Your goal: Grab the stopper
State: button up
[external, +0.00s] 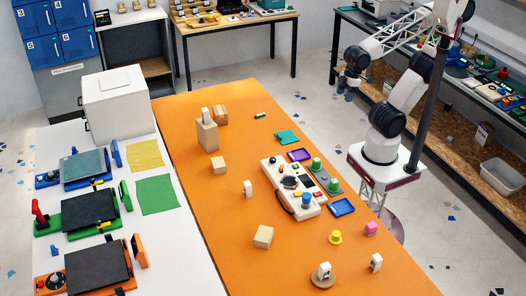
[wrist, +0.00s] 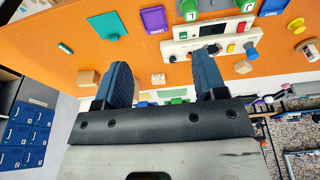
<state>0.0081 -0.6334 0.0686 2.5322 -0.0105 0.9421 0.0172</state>
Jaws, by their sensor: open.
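The stopper is not certain to pick out. A small yellow flared piece (external: 335,238) on the orange table looks most like one; it stands near the right edge, left of a pink block (external: 370,228). A yellow piece also shows at the upper right of the wrist view (wrist: 296,25). My gripper (external: 348,85) is raised beyond the table's right edge in the external view, far from the yellow piece. In the wrist view its two blue fingers (wrist: 163,66) are apart, with nothing held between them.
A white control panel (external: 292,190), a blue tray (external: 341,207) and a purple tray (external: 299,155) lie mid-table. Wooden blocks (external: 263,237) and small white pieces (external: 376,262) stand around. One white piece (external: 324,271) sits on a round wooden disc. The orange table's near left is clear.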

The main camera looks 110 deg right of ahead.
jog(key=w+a+f+m+y, duration=0.3)
jog(key=w+a+m+y, duration=0.1)
jog(key=w+a, duration=0.4)
jog(key=w+a+f+m+y, duration=0.3)
jog(key=w+a+f, duration=0.15)
jog(key=a, duration=0.65)
jog(key=w+a+f+m+y, duration=0.3)
jog(key=w+a+m+y, duration=0.1)
jog(key=w+a, duration=0.4)
jog(key=m+t+y, duration=0.1)
jog(key=m+t, duration=0.2)
jog(key=m, duration=0.9)
send_near(337, 233)
jog(key=shift+w+a+f, duration=0.2)
jog(key=shift+a+f, duration=0.15)
jog(key=shift+f, duration=0.2)
jog(key=shift+w+a+f, duration=0.25)
jog(key=shift+a+f, duration=0.1)
jog(key=shift+f, duration=0.25)
jog(key=shift+a, duration=0.1)
jog(key=shift+x, duration=1.2)
jog(key=shift+w, duration=0.1)
jog(key=shift+r+x, duration=0.1)
jog(key=shift+x, duration=1.2)
jog(key=shift+r+x, duration=0.15)
jog(key=shift+x, duration=1.15)
